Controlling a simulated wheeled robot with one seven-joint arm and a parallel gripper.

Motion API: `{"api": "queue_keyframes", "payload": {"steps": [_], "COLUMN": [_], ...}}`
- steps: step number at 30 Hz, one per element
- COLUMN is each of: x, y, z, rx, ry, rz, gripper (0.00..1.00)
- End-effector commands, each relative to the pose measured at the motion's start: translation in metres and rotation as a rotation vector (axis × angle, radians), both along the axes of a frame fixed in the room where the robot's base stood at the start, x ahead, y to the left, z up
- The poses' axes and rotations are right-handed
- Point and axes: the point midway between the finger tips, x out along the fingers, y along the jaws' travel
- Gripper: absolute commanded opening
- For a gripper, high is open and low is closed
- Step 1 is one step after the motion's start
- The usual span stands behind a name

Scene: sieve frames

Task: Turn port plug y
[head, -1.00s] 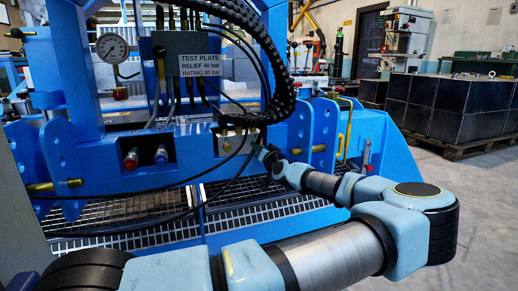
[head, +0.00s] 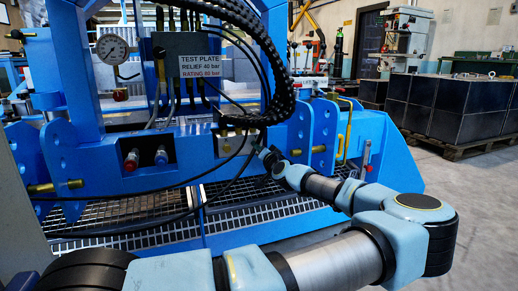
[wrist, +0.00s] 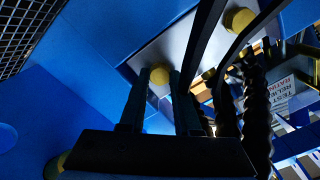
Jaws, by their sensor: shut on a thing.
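A round brass plug (wrist: 160,75) sits on a pale metal plate (wrist: 188,38) in the wrist view. My gripper (wrist: 160,82) has its two dark fingers on either side of this plug and is shut on it. A second brass plug (wrist: 239,19) is further up and right on the same plate. No letter is readable by either plug, so I cannot tell from markings which is y. In the head view my gripper (head: 264,153) reaches the blue frame beside the small plate, below the black hoses; its fingertips are too small and partly hidden there.
Black hoses (wrist: 256,110) run close to the right of my fingers. A test plate sign (head: 203,66) and a pressure gauge (head: 112,47) are above. A red and a blue coupling (head: 161,157) sit in a recess at left. Metal grating (head: 130,215) lies below.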

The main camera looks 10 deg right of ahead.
Motion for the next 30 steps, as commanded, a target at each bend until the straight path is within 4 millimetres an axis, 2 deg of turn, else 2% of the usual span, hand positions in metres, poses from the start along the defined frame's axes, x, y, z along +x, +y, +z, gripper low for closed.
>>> {"api": "queue_keyframes", "payload": {"steps": [18, 30], "x": [-0.0002, -0.0001], "y": [0.0005, 0.0005], "z": [0.0017, 0.0015], "rx": [0.571, 0.816], "ry": [0.074, 0.105], "rz": [0.0, 0.0], "gripper": [0.0, 0.0]}}
